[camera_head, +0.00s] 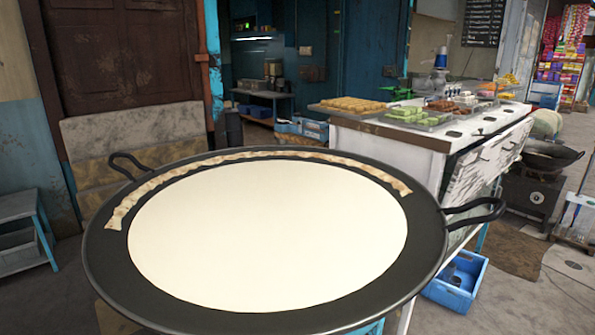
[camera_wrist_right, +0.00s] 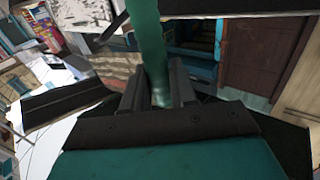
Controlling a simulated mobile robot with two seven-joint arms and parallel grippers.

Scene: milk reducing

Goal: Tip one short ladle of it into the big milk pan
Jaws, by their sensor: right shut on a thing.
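The big milk pan (camera_head: 430,240) is wide, black and shallow, with a loop handle on each side. Pale cream milk (camera_head: 270,235) fills its middle with a smooth surface. A wrinkled strip of skin (camera_head: 250,155) lies along the far inner wall, above the milk. In the right wrist view my right gripper (camera_wrist_right: 158,85) is shut on a round green handle (camera_wrist_right: 148,35). I cannot see what is at the handle's end, so the ladle's bowl is hidden. Neither gripper shows in the head view.
A white counter (camera_head: 390,160) with trays of sweets (camera_head: 420,115) stands behind the pan at right. A blue crate (camera_head: 457,283) sits on the floor beside it. A blue stool (camera_head: 25,240) is at left. A dark wok (camera_head: 550,157) stands at far right.

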